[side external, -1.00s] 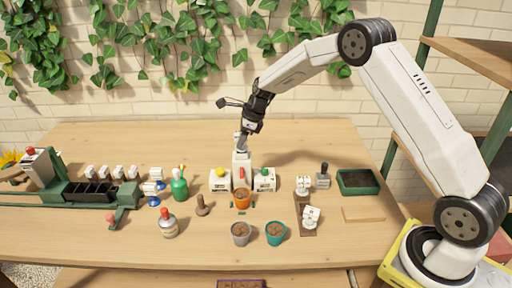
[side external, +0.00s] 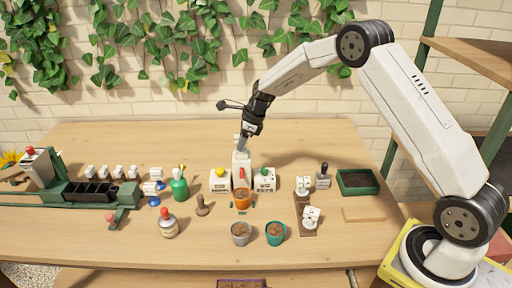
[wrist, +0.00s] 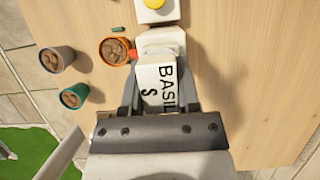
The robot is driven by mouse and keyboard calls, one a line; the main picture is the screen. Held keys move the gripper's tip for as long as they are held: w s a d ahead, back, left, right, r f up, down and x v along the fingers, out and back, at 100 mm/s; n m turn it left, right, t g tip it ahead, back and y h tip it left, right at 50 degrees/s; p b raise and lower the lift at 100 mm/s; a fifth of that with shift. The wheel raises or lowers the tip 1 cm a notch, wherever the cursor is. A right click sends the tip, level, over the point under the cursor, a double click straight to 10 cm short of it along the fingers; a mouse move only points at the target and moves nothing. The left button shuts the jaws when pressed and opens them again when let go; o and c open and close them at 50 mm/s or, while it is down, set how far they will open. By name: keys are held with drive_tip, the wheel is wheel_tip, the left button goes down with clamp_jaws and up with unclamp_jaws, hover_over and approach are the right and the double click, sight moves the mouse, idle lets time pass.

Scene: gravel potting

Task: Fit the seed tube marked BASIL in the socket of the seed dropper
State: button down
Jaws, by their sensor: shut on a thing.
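A white seed tube (wrist: 152,82) marked BASIL is held between the fingers of my gripper (wrist: 160,98) in the wrist view. The gripper also shows in the side view (side external: 241,146), above the tall white seed dropper (side external: 241,170) with a red front part. In the wrist view the dropper's white top (wrist: 162,38) shows just beyond the tube. The tube overlaps the dropper in this view. The socket is hidden, so I cannot tell whether the tube is seated in it.
White boxes with a yellow knob (side external: 220,181) and a green knob (side external: 265,180) flank the dropper. An orange pot (side external: 242,201) stands in front, with a grey pot (side external: 241,234) and a teal pot (side external: 275,233) nearer. The table behind the dropper is clear.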

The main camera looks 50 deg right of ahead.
unclamp_jaws()
idle(0.4)
drive_tip(key=shift+r, duration=3.5)
drive_tip(key=shift+s+a+n, duration=0.2)
drive_tip(key=shift+s+n, duration=0.35)
drive_tip(key=shift+n, duration=0.05)
drive_tip(key=s+a+f+n+h, duration=0.1)
drive_tip(key=s+a+n, duration=0.1)
drive_tip(key=s+n, duration=1.1)
drive_tip(key=s+a+f+n+h, duration=0.2)
drive_tip(key=s+a+n, duration=0.1)
drive_tip(key=s+n, duration=0.9)
drive_tip(key=s, duration=0.3)
drive_tip(key=shift+s+n+g, duration=0.3)
drive_tip(key=shift+s+n, duration=0.05)
drive_tip(key=shift+n, duration=0.05)
